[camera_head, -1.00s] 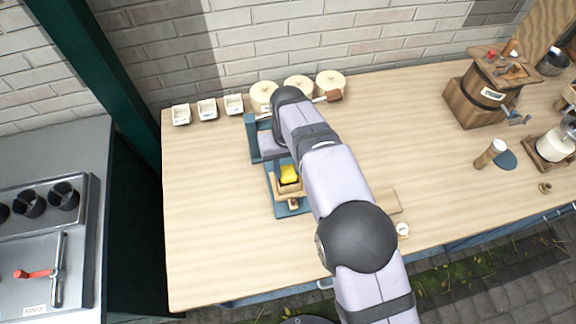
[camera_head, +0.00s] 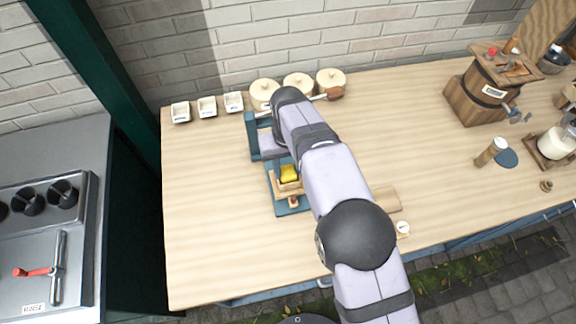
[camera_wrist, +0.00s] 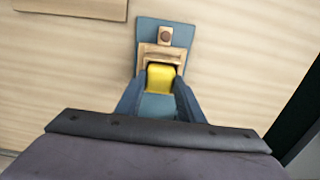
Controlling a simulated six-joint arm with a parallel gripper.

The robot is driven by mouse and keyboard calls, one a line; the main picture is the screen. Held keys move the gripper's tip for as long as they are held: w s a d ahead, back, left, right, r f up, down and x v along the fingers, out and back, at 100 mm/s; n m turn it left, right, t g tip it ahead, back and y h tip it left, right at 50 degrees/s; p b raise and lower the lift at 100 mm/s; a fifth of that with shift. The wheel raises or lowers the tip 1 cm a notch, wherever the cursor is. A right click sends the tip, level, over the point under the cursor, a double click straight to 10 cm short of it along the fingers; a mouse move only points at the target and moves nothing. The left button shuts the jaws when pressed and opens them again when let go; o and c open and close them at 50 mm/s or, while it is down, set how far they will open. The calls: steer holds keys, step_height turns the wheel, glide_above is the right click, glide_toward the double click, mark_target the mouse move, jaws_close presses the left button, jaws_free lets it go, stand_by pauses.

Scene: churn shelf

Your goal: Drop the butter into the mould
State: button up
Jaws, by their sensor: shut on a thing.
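The yellow butter (camera_head: 289,173) is at the wooden mould (camera_head: 288,188), which sits on a blue mat (camera_head: 277,206). In the wrist view the butter (camera_wrist: 160,77) is between the two blue fingers of my gripper (camera_wrist: 158,92), which is shut on it. The mould's wooden rim (camera_wrist: 160,52) shows just beyond the butter. The butter is over or within the mould's near side; I cannot tell whether it touches the bottom. In the head view my arm hides much of the gripper.
Three small white dishes (camera_head: 207,106) and several lidded cream pots (camera_head: 298,86) stand along the back wall. A wooden churn (camera_head: 482,95) stands at the right. A wooden board (camera_head: 388,200) lies just right of my arm. The table's left part is clear.

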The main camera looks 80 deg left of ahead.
steer(key=o, duration=1.1)
steer(key=shift+c, duration=0.2)
steer(key=c, duration=0.4)
steer(key=shift+r, duration=0.15)
step_height(320, 180, up, 10)
steer(key=p, duration=0.7)
steer(key=shift+f, duration=0.25)
